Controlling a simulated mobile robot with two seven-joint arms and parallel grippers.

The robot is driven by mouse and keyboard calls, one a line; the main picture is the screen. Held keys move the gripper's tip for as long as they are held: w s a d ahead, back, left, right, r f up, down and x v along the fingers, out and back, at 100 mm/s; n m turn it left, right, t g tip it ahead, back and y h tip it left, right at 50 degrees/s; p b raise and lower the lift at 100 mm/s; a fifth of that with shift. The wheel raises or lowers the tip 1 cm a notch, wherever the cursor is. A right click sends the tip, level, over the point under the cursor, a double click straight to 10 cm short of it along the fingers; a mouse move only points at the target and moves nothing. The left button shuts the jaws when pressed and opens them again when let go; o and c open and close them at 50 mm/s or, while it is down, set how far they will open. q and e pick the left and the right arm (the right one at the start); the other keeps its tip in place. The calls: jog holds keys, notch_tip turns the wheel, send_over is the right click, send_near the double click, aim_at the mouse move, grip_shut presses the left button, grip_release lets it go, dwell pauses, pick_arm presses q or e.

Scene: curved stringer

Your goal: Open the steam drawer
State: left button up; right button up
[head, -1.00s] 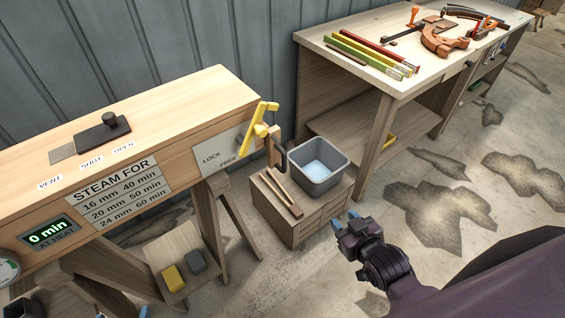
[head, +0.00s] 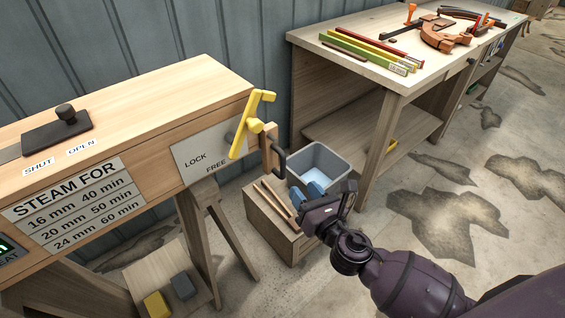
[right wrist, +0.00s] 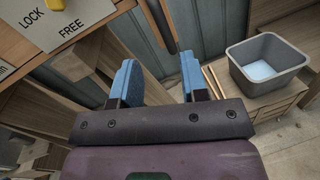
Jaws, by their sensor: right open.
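The wooden steam box (head: 150,110) stands at left, with a steam-time chart on its side. A plate marked LOCK and FREE (head: 200,158) is near its right end. A yellow lever (head: 252,124) stands tilted in front of that plate. At the box's end is a wooden end piece (head: 268,146) with a dark handle (head: 278,160). My right gripper (head: 313,193) is open and empty, below and to the right of the handle, apart from it. In the right wrist view, the blue fingers (right wrist: 160,80) are spread, with the end piece above them. My left gripper is not in view.
Stained floor at right is clear.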

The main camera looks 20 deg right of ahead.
aim_at(285, 165)
jog(key=w, duration=0.3)
jog(key=w+a+n, duration=0.1)
jog(key=w, duration=0.3)
jog(key=w+n, duration=0.1)
jog(key=w, duration=0.2)
jog(key=shift+w+a+b, duration=0.25)
jog(key=shift+w+b, duration=0.1)
jog(key=shift+b, duration=0.05)
jog(key=shift+c, duration=0.2)
grip_shut()
